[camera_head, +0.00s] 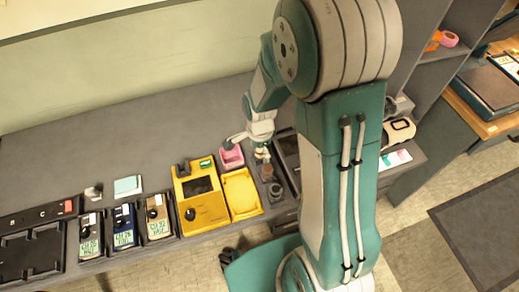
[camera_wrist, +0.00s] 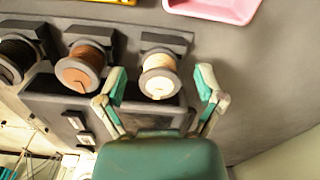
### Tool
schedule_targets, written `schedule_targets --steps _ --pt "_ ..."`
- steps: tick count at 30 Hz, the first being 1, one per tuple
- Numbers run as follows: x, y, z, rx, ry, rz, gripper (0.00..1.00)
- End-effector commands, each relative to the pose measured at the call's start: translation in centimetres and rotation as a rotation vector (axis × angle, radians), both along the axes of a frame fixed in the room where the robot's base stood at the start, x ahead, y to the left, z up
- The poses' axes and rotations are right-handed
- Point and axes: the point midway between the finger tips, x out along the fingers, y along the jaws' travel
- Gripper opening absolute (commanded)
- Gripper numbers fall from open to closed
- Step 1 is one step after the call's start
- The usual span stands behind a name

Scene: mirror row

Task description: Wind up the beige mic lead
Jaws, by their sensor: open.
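Three small reels stand side by side in the wrist view. The reel with beige lead (camera_wrist: 158,64) is on the right, the brown one (camera_wrist: 82,72) is in the middle and the black one (camera_wrist: 15,57) is on the left. My gripper (camera_wrist: 161,73) is open, with one finger on each side of the beige reel in the picture. I cannot tell its height above the reel or whether it touches. No loose end of the beige lead can be made out. In the head view my gripper (camera_head: 262,154) hangs over the reel area, partly hiding it.
A pink tray (camera_head: 232,157) stands close to my gripper. Several handheld meters (camera_head: 124,228) line the bench front. The back of the bench (camera_head: 100,140) is largely clear.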

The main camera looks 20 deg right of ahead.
Motion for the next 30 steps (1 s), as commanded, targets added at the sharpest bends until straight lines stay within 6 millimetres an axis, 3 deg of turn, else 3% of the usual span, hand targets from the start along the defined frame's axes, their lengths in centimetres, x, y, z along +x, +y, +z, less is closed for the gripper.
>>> schedule_targets --steps 5,21,30 --pt "0.1 0.0 1.0 0.0 -0.003 0.0 0.87" --pt "0.2 0.1 10.8 0.0 -0.003 0.0 0.87" --pt "0.1 0.1 11.9 0.0 0.002 0.0 0.87"
